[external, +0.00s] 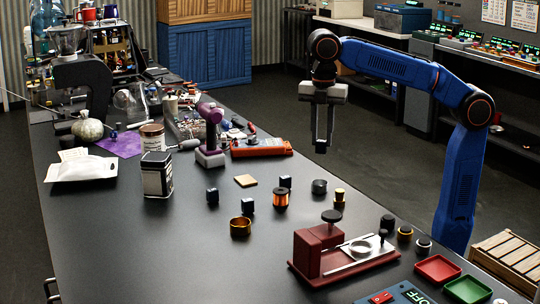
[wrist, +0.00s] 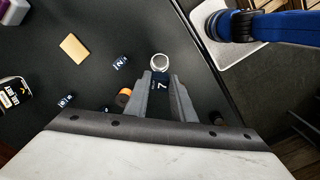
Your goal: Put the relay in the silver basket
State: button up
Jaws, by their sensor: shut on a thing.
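My gripper (external: 321,146) hangs over the far right side of the dark table, pointing down. In the wrist view its fingers are shut on a small dark blue block marked 7 (wrist: 160,80), which I take as the relay. The block is hard to make out in the external view. A round cup with a bright silver rim (wrist: 160,62), likely the silver basket, shows just beyond the fingertips in the wrist view. In the external view it looks like a short dark cylinder (external: 319,187), standing on the table below my gripper and apart from it.
Other dark blue blocks (external: 248,205) stand nearby, with a copper spool (external: 281,199), a tan square plate (external: 245,181) and a brass ring (external: 240,226). A red press (external: 316,250) is at the front right. An orange-red device (external: 262,147) lies behind. The table's right edge is close.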

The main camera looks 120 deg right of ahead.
jog(key=shift+f, duration=4.15)
jog(key=o, duration=1.1)
jog(key=shift+r, duration=3.5)
